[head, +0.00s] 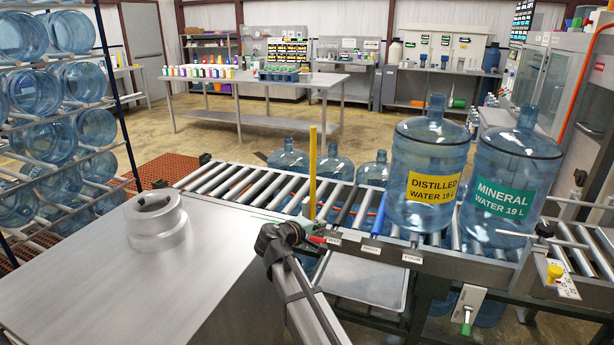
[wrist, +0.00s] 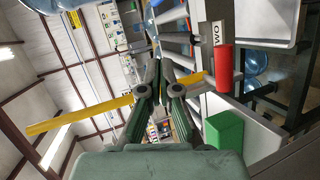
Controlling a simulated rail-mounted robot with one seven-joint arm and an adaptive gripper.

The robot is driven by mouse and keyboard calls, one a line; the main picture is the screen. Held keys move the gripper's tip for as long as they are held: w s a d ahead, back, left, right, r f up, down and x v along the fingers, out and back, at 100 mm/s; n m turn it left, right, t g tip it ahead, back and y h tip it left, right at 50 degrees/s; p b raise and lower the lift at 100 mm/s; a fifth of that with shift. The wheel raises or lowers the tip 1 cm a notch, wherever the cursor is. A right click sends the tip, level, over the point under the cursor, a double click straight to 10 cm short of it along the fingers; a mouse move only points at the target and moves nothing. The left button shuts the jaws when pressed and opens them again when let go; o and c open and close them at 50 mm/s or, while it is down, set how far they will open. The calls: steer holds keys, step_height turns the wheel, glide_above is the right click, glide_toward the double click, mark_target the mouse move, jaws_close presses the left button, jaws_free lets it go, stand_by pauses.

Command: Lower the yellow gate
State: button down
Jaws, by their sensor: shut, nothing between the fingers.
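The yellow gate (head: 312,172) is a thin post standing upright at the near edge of the roller conveyor in the head view. In the wrist view the yellow gate (wrist: 82,115) crosses as a slanted bar, partly hidden by my fingers. My gripper (wrist: 156,52) is shut and empty, its fingers in front of the bar. In the head view my gripper (head: 284,234) is dark and small, just left of and below the gate's foot. Whether it touches the gate I cannot tell.
A red handle (wrist: 223,68) and a green block (wrist: 223,130) sit close to my fingers. A distilled water jug (head: 430,165) and a mineral water jug (head: 510,175) stand on the conveyor (head: 225,182) to the right. Several jugs stand behind it.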

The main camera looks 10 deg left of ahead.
steer(key=a+r+n+t, duration=0.2)
steer(key=a+r+t, duration=0.2)
steer(key=a+r, duration=0.85)
steer(key=p, duration=0.3)
glide_toward(312, 162)
steer(key=x, duration=0.7)
steer(key=shift+w+f, duration=0.1)
steer(key=shift+f, duration=0.05)
steer(key=shift+w+d+p, duration=0.1)
steer(key=shift+w+p, duration=0.05)
steer(key=shift+p, duration=0.15)
